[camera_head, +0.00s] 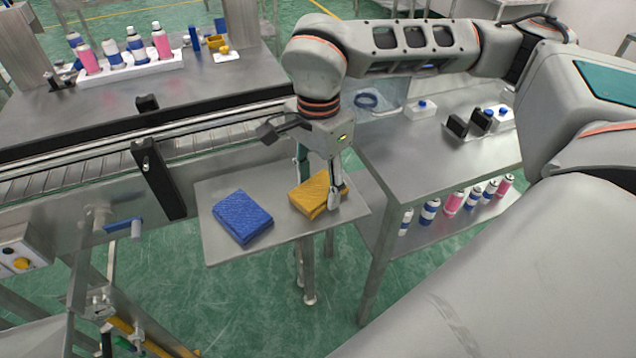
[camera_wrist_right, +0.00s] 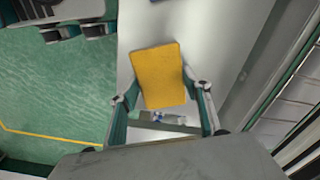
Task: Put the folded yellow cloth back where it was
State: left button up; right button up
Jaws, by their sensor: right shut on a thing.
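The folded yellow cloth (camera_head: 309,196) is at the right part of the small metal shelf (camera_head: 232,255). My right gripper (camera_head: 318,188) reaches down from above and is shut on the cloth, with one finger on its near right side. I cannot tell whether the cloth touches the shelf or is just above it. In the right wrist view the yellow cloth (camera_wrist_right: 160,72) lies flat between the two fingers of the right gripper (camera_wrist_right: 165,92). My left gripper is not in view.
A folded blue cloth (camera_head: 242,217) lies on the shelf, left of the yellow one. A conveyor (camera_head: 75,178) runs behind the shelf. A metal table (camera_head: 400,150) with a lower shelf of several cans stands to the right. Bare shelf separates the two cloths.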

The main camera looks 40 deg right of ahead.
aim_at(318, 189)
jog(key=shift+f, duration=0.1)
jog(key=o, duration=1.1)
jog(key=shift+r, duration=0.25)
jog(key=shift+r+p, duration=0.7)
jog(key=shift+r, duration=5.25)
